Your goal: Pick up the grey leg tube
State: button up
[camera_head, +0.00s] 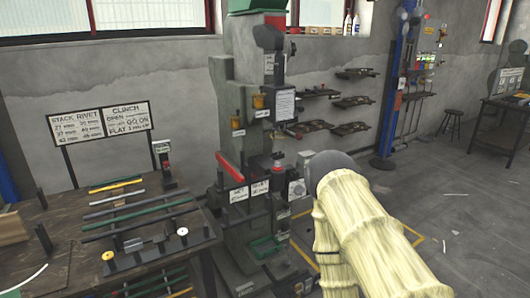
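Several long thin tubes lie side by side on a rack on the workbench at the left. A grey tube (130,203) lies near the middle of the rack, with darker, greenish tubes in front of it. A yellow tube (116,186) lies behind. I cannot tell for sure which one is the grey leg tube. My arm, in a cream cover, rises at the lower right in front of the press. My gripper is not in view, and nothing shows whether it holds anything.
The workbench (50,210) also bears upright posts and round yellow and white knobs. A large green-grey rivet press (232,110) stands right beside it. Signboards (100,122) stand behind the bench. Wall shelves (355,102) and a blue column (392,90) are farther right. Open floor (460,210) lies at right.

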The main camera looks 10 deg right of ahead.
aim_at(161, 198)
jog(key=u, duration=0.5)
jog(key=k, duration=0.6)
jog(key=u, duration=0.85)
jog(key=i, duration=1.4)
jog(key=z, duration=0.9)
jog(key=i, duration=0.3)
jog(key=z, duration=0.9)
